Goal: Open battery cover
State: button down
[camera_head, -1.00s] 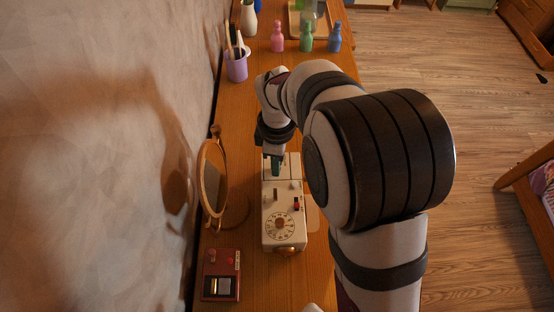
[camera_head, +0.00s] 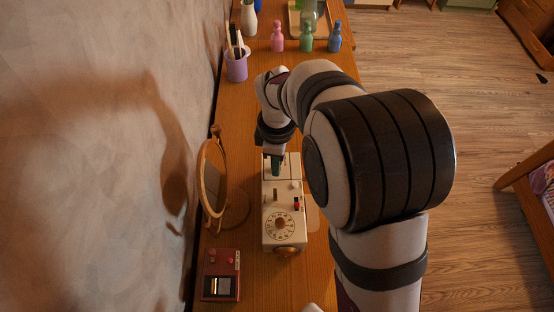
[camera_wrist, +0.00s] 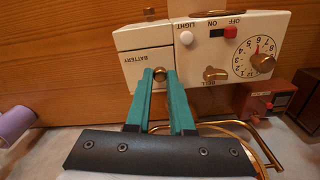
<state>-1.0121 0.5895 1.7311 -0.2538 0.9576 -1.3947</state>
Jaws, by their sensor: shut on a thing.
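The cream box (camera_head: 270,230) with a round number dial stands on the wooden desk, and its dial, red-and-black switch and brass knobs show in the wrist view (camera_wrist: 283,20). At its left end in the wrist view is the battery cover (camera_wrist: 130,76), a cream panel marked BATTERY. It looks flush with the box, as far as I can see. My gripper (camera_wrist: 160,76) has its green fingers closed around a small brass knob (camera_wrist: 160,73) on this panel. In the head view my gripper (camera_head: 276,166) reaches the far end of the box, and my arm hides part of it.
A round mirror (camera_head: 212,180) stands left of the box, and a red handheld device (camera_head: 221,275) lies nearer. A purple pen cup (camera_head: 236,67) and pink (camera_head: 277,38), green (camera_head: 306,39) and blue (camera_head: 335,38) bottles stand farther back. The wall closes the left side.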

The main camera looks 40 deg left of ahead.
jog(key=w+a, duration=0.4)
jog(key=shift+w+a, duration=0.2)
jog(key=shift+a, duration=0.1)
jog(key=c, duration=0.8)
grip_release()
jog(key=shift+o, duration=0.2)
notch_tip(320, 180, up, 16)
